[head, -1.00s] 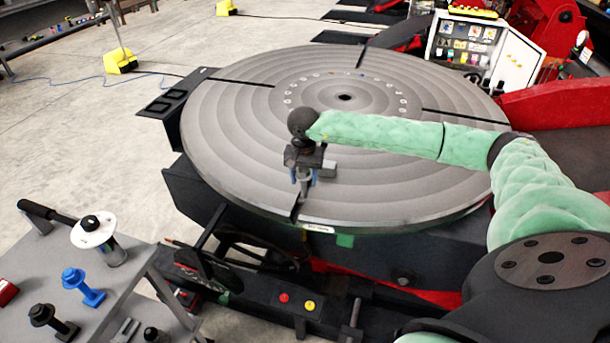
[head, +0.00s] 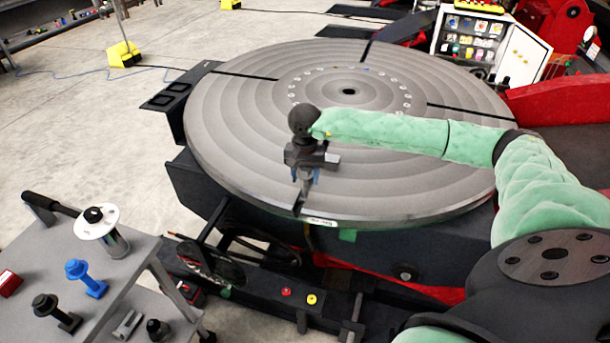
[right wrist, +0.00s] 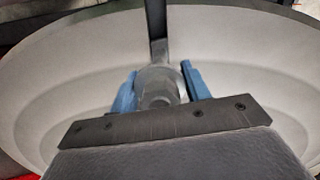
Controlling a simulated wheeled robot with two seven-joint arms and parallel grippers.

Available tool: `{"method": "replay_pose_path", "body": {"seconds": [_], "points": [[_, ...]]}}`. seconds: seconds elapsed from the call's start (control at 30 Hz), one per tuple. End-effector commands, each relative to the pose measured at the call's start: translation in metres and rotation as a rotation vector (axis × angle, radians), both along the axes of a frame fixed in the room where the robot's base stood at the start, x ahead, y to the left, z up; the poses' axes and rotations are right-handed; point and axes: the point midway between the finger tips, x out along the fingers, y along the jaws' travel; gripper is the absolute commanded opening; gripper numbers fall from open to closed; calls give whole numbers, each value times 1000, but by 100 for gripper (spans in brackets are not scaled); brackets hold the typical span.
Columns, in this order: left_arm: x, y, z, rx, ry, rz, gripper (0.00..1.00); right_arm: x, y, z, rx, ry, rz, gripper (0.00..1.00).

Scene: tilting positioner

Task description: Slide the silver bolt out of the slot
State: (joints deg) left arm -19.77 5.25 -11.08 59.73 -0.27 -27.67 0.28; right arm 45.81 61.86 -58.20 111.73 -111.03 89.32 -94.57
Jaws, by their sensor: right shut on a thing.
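The round grey turntable (head: 240,150) has radial slots. My right gripper (head: 305,180) is over the front slot (head: 299,202), close to the rim, pointing down. In the right wrist view its blue fingers (right wrist: 157,92) stand on both sides of the silver bolt (right wrist: 157,88) and are shut on it. The bolt's round top shows between the fingers, and the dark slot (right wrist: 155,22) runs away beyond it. The bolt's lower part is hidden, so I cannot tell how deep it sits. In the head view the gripper hides the bolt. My left gripper is not in view.
A grey cart (head: 130,270) at lower left carries a white-flanged spool (head: 97,222), a blue bolt (head: 86,278), a black bolt (head: 54,312) and other small parts. A white cabinet (head: 490,42) stands behind the turntable. Most of the turntable top is bare.

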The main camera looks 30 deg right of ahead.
Motion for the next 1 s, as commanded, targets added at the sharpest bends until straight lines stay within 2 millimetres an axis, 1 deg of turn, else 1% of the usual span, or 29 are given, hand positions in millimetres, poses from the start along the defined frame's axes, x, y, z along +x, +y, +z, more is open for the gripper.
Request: {"method": "replay_pose_path", "body": {"seconds": [0.17, 1.0], "points": [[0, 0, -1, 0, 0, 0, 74, -1, 1, 1, 0, -1, 0, 6], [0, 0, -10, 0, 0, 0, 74, -22, 26, 0, -1, -1, 1, 6]]}}
